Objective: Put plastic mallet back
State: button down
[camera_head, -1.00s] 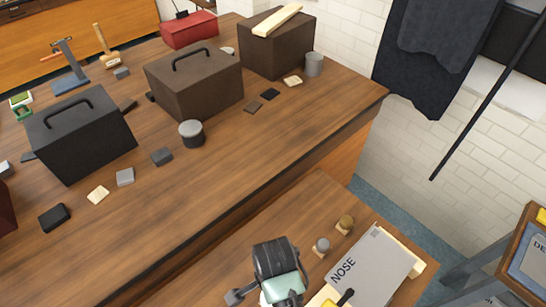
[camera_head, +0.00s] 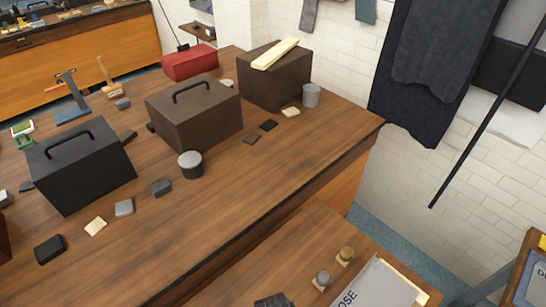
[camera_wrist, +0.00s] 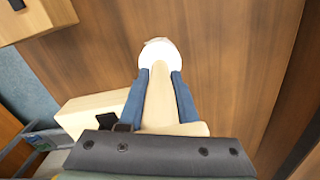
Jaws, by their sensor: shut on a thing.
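In the wrist view my gripper (camera_wrist: 158,74) is shut on a pale handle with a rounded white end, which looks like the plastic mallet (camera_wrist: 160,56). The blue fingers press the handle from both sides, and the white end points away from the wrist. A brown wooden surface lies beyond it; whether they touch I cannot tell. In the head view only a dark top bit of my arm shows at the bottom edge, and the held mallet is out of sight.
The near bench (camera_head: 300,250) carries a board lettered "NOSE" (camera_head: 375,290) and two small knobbed pieces (camera_head: 323,279).

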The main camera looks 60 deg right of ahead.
jog(key=shift+f, duration=0.1)
jog(key=c, duration=0.6)
grip_release()
